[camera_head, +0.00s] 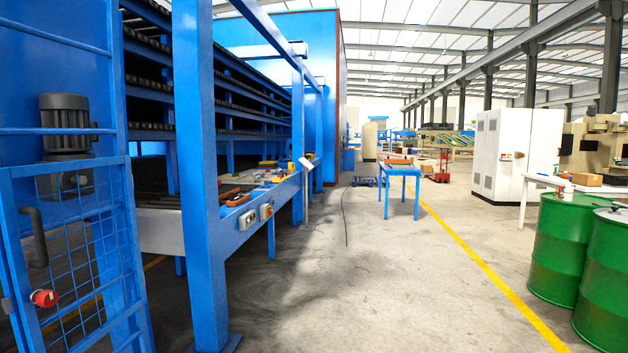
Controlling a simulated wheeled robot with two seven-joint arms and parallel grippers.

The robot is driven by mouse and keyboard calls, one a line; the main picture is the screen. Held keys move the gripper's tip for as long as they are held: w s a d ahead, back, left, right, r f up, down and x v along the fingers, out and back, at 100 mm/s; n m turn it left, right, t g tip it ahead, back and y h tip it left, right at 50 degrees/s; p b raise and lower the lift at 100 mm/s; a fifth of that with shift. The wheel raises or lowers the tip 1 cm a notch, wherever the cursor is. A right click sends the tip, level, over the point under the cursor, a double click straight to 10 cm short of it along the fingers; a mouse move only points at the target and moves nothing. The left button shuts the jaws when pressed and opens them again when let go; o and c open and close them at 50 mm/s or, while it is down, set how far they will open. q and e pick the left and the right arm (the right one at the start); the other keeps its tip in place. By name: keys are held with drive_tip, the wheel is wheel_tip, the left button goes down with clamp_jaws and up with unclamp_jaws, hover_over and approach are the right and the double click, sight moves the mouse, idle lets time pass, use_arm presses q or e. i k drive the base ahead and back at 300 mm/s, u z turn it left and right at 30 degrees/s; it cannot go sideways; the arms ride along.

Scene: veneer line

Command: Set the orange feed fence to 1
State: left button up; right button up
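Small orange parts (237,199) sit on the front ledge of the blue veneer machine (208,150), left of the middle. More orange and yellow items (278,178) lie farther along the same ledge. An orange-red object (398,161) is on a small blue table (404,170) farther back. I cannot tell which of these is the orange feed fence, and no scale or number can be read. Neither of my grippers is in view.
A blue post (197,190) stands in front of the ledge. A mesh gate (75,255) is at the left. Green drums (566,245) and a white table (562,182) stand at the right. A dark cable (344,215) lies on the floor. The middle floor is clear.

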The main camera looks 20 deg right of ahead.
sight(225, 195)
drive_tip(key=z, duration=0.4)
drive_tip(key=i, duration=0.9)
drive_tip(key=z, duration=0.45)
drive_tip(key=i, duration=2.5)
drive_tip(key=z, duration=0.25)
drive_tip(key=i, duration=2.55)
drive_tip(key=u, duration=0.4)
drive_tip(key=i, duration=2.55)
drive_tip(key=u, duration=0.9)
drive_tip(key=i, duration=1.8)
drive_tip(key=u, duration=2.75)
